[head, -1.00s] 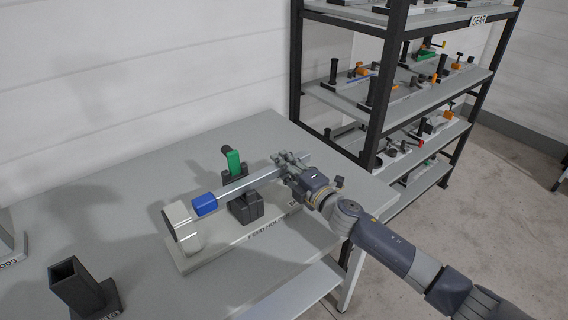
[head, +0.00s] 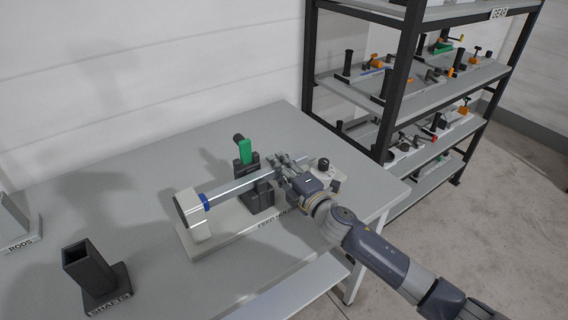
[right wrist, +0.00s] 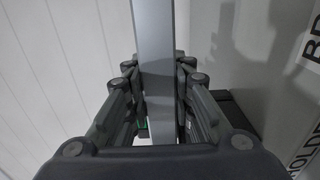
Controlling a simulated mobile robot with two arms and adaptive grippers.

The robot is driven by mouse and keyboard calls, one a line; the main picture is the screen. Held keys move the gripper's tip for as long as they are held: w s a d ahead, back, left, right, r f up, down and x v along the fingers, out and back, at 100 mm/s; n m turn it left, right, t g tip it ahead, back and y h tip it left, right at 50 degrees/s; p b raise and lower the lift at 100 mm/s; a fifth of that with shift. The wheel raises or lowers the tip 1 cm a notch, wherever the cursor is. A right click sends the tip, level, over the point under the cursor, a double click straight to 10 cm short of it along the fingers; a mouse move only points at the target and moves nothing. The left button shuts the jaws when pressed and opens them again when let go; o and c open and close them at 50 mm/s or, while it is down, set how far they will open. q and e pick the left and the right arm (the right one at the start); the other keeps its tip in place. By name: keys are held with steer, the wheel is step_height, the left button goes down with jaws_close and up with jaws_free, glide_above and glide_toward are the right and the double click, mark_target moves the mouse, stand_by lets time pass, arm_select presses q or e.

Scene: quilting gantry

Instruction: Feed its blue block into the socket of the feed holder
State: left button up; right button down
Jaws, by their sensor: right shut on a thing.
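The feed holder's pale base (head: 228,238) lies on the table, with a white socket block (head: 195,218) at its left end. The blue block (head: 204,201) is on the left end of a long grey bar (head: 236,187). Only a narrow blue band shows against the socket block's right side; the rest appears hidden inside it. The bar passes through a dark clamp (head: 260,196) with a green handle (head: 245,151). My right gripper (head: 281,168) is shut on the bar, right of the clamp. In the right wrist view the bar (right wrist: 155,60) runs between the fingers. My left gripper is not in view.
A dark square tube stand (head: 88,268) is at the table's front left, with a rods holder (head: 18,225) beyond it. A black-framed shelf (head: 393,90) with several gadgets stands right of the table. The table's back left is clear.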

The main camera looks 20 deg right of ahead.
steer(key=shift+a, duration=0.2)
steer(key=shift+f, duration=0.15)
stand_by(0.5)
steer(key=c, duration=1.3)
jaws_free()
steer(key=shift+s, duration=0.1)
steer(key=shift+f, duration=0.1)
steer(key=v, duration=1.2)
